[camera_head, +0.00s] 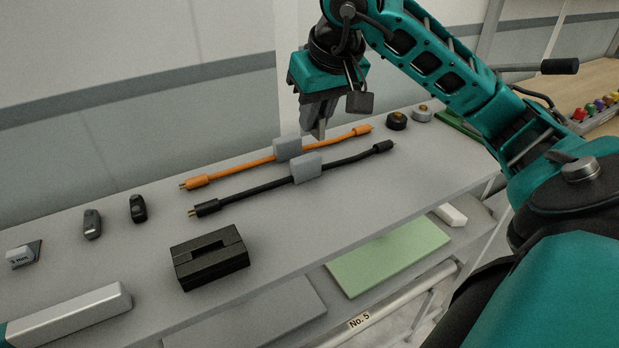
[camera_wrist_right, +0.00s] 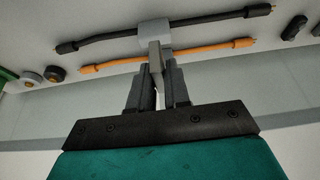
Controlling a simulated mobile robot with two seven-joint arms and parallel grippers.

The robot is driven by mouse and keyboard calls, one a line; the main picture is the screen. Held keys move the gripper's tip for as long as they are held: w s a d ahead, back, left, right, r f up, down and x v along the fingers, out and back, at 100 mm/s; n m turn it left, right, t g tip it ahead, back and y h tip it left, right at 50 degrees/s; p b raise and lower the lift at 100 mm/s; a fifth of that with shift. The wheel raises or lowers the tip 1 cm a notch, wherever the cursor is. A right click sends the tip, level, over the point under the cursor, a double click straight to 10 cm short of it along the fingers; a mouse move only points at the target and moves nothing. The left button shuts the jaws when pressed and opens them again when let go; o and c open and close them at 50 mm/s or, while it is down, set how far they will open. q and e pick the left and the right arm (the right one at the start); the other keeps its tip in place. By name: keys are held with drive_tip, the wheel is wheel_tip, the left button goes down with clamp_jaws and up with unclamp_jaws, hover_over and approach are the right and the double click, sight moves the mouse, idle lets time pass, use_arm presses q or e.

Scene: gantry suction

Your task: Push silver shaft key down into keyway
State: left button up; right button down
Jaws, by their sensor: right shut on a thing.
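My right gripper (camera_head: 318,122) hangs above the bench, behind the two cables in the head view, pointing down. In the right wrist view its fingers (camera_wrist_right: 158,80) are shut on a slim grey piece, which looks like the silver shaft key (camera_wrist_right: 156,62). The key sticks out past the fingertips; its upper part is hidden between them. A black block with a slot in its top, seemingly the keyway block (camera_head: 211,270), sits near the bench's front edge, well to the front left of the gripper. The key is apart from it. My left gripper does not show.
An orange cable (camera_head: 245,168) and a black cable (camera_head: 250,191) lie across the bench, with grey blocks at their middles. Two small dark parts stand at left, near a silver bar (camera_head: 70,315). Round parts (camera_head: 397,121) lie at right. A green panel (camera_head: 390,257) lies below.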

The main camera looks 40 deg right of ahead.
wheel_tip(320, 180, down, 13)
drive_tip(key=shift+r+b, duration=0.2)
drive_tip(key=shift+b, duration=0.65)
drive_tip(key=shift+f, duration=0.15)
drive_tip(key=c, duration=1.1)
unclamp_jaws()
